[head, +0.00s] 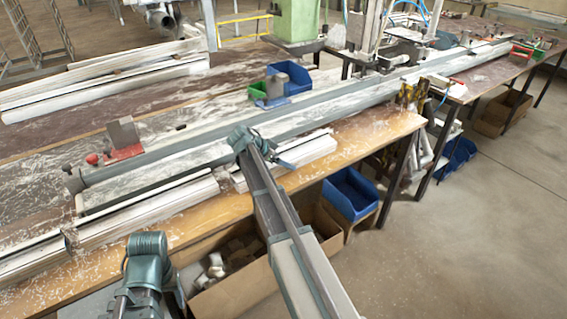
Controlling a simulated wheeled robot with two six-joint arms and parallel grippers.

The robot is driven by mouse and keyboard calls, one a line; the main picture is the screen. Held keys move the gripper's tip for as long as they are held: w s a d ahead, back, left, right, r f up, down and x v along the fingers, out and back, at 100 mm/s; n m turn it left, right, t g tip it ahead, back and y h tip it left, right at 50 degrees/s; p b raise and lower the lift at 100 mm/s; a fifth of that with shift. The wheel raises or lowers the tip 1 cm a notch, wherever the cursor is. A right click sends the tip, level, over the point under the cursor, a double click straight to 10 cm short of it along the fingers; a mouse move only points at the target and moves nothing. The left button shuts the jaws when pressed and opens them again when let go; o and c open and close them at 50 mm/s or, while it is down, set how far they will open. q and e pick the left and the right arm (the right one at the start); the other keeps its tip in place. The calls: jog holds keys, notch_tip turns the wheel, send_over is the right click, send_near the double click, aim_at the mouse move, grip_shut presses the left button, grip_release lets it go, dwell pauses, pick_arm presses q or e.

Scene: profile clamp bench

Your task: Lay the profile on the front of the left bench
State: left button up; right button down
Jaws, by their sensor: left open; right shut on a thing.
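Long pale profiles lie along the front of the left bench (215,208). One pale profile stack (140,215) is at the left, and another pale profile (305,152) shows right of my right gripper. My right gripper (262,147) is over the bench's front part, shut on a pale profile; its fingers and the exact grip are mostly hidden by my arm. My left gripper (147,246) is lower left, in front of the bench edge and apart from the profiles. It is open and seems empty, though its fingertips are hard to make out.
A long grey rail (330,108) runs along the bench behind the profiles. A red clamp (122,150) and blue bin (290,78) stand behind it. Below the bench are a cardboard box (240,290) and blue bin (350,192). Floor at right is clear.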

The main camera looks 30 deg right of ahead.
jog(key=shift+f, duration=0.1)
grip_release()
jog(key=shift+a+r, duration=0.1)
jog(key=shift+r, duration=0.25)
jog(key=p+v, duration=0.8)
jog(key=v, duration=0.3)
jog(key=shift+s, duration=0.1)
jog(key=shift+a+r, duration=0.2)
jog(key=shift+a, duration=0.05)
